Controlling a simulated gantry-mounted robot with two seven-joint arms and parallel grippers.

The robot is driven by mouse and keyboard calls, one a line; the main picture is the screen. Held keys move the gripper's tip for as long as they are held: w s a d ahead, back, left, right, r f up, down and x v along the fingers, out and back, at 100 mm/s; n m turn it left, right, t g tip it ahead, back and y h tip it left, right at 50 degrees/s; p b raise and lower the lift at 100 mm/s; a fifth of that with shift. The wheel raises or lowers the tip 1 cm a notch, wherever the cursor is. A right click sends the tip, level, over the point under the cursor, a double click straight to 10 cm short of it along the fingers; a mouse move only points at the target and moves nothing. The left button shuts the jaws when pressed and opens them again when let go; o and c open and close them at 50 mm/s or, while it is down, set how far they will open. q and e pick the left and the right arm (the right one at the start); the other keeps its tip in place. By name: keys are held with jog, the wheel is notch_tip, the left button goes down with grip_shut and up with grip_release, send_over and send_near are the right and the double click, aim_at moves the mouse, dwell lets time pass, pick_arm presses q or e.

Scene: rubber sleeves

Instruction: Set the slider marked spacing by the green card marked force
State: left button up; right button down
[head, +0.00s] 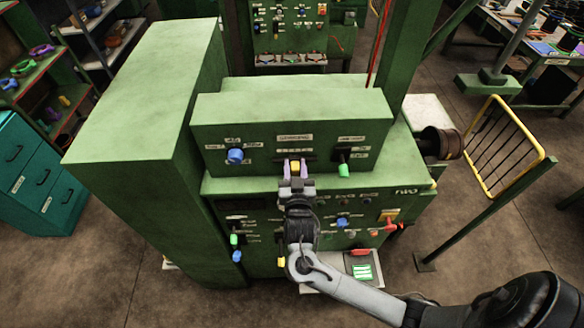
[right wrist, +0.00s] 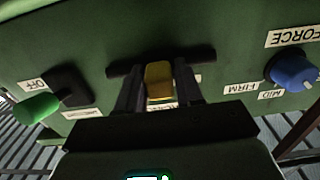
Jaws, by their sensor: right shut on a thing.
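The yellow slider (head: 295,168) sits in a dark horizontal slot on the front of the upper green panel, below a white label too small to read surely. It also shows in the right wrist view (right wrist: 158,82), near the middle of its slot. My right gripper (head: 295,171) is shut on this slider, one finger on each side; the right wrist view shows the fingers (right wrist: 160,88) around it. A green card (head: 362,271) with pale stripes lies on a light tray at the lower right of the machine; its writing is not legible. My left gripper is not in view.
A blue knob (head: 236,156) is left of the slider; in the wrist view it (right wrist: 292,68) has a FORCE label. A green-tipped lever (head: 343,168) is close on the right. Several more knobs and a red handle (head: 385,227) fill the lower panel.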

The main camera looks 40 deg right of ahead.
jog(key=shift+a, duration=0.15)
jog(key=c, duration=0.9)
grip_release()
jog(key=shift+d, duration=0.2)
jog(key=b+v, duration=0.2)
jog(key=v, duration=0.9)
jog(key=shift+r, duration=0.1)
jog(key=shift+s, duration=0.1)
